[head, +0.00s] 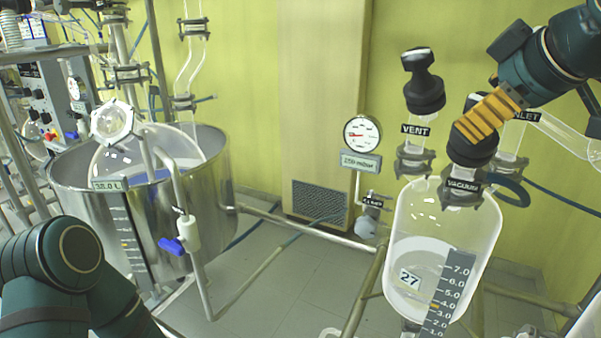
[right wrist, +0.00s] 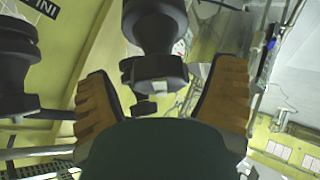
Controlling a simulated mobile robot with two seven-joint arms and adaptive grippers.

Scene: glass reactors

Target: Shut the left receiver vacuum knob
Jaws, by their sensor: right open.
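The glass receiver (head: 408,240) stands at the right of the head view, with a level scale and a tag reading 27. Its black vacuum knob (head: 470,152) sits on top, above the VACUUM label (head: 464,186). My right gripper (head: 480,120) comes in from the upper right, its orange fingers at this knob and hiding part of it. In the right wrist view the fingers (right wrist: 165,95) are open, with a black knob (right wrist: 153,68) between or just beyond them; contact cannot be told. My left arm shows at lower left, its gripper out of view.
The black vent knob (head: 422,85) stands close left of the vacuum knob. The INLET glass tube (head: 563,135) lies close right. A pressure gauge (head: 362,134) is behind. A large steel vessel (head: 190,215) with a blue-handled valve (head: 172,246) stands at left.

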